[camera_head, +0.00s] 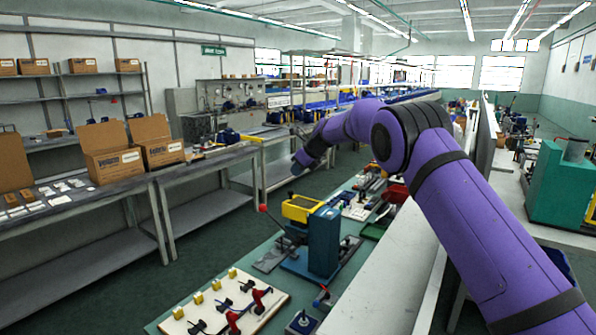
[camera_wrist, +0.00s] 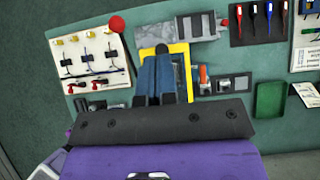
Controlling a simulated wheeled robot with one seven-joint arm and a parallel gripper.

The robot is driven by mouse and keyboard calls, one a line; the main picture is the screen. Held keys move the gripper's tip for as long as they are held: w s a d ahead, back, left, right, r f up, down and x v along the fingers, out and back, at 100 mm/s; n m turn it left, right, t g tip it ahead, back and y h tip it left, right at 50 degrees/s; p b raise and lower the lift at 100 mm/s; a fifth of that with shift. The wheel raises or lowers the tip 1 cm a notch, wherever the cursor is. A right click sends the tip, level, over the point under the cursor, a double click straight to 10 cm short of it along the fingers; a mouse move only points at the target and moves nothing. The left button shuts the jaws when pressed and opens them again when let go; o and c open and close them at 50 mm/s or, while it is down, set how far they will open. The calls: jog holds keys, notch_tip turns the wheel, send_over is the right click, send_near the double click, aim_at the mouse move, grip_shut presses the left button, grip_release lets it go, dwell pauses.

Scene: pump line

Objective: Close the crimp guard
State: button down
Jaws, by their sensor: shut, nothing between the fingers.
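The crimp guard (camera_head: 303,208) is a yellow frame on the upper part of a blue crimp press (camera_head: 324,240) on the green-topped bench. It looks raised above the press base, but its exact angle is hard to tell. In the wrist view the yellow guard (camera_wrist: 183,60) lies behind my fingers, which hide its middle. My gripper (camera_head: 296,170) has blue fingers and is above and beyond the guard in the head view. It is shut and empty; in the wrist view the fingers (camera_wrist: 161,58) point over the guard. I cannot tell whether they touch it.
A lever with a red knob (camera_head: 263,208) sticks out left of the press. A white fixture board (camera_head: 225,303) with yellow blocks and red clamps lies nearer. A green tray (camera_wrist: 270,99) and a dark tool holder (camera_wrist: 257,22) show in the wrist view.

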jog(key=s+d+r+n+h, duration=0.1)
jog(key=s+d+r+n, duration=0.2)
jog(key=s+d+r, duration=0.5)
jog(key=s+d+r+n, duration=0.3)
jog(key=s+d+r, duration=0.3)
jog(key=s+r, duration=0.4)
jog(key=s+d+r+n+h, duration=0.1)
jog(key=s+d+r+n, duration=0.15)
jog(key=s, duration=0.55)
jog(key=s+d+r+n+h, duration=0.1)
jog(key=s+d+r+n, duration=0.2)
jog(key=s, duration=0.4)
jog(key=s+d+f+n+h, duration=0.1)
jog(key=s+d+f+n, duration=0.1)
jog(key=s, duration=0.8)
jog(key=s+d+f+n+h, duration=0.1)
jog(key=s+d+f+n, duration=0.2)
jog(key=s, duration=0.8)
jog(key=s+d+f+n+h, duration=0.1)
jog(key=s+d+f+n, duration=0.1)
jog(key=s+f+n, duration=0.3)
jog(key=shift+s+d+f+n+t, duration=0.25)
jog(key=shift+s+f+n+t, duration=0.15)
jog(key=shift+s+n, duration=1.95)
jog(key=shift+s+m, duration=0.45)
jog(key=shift+m, duration=0.05)
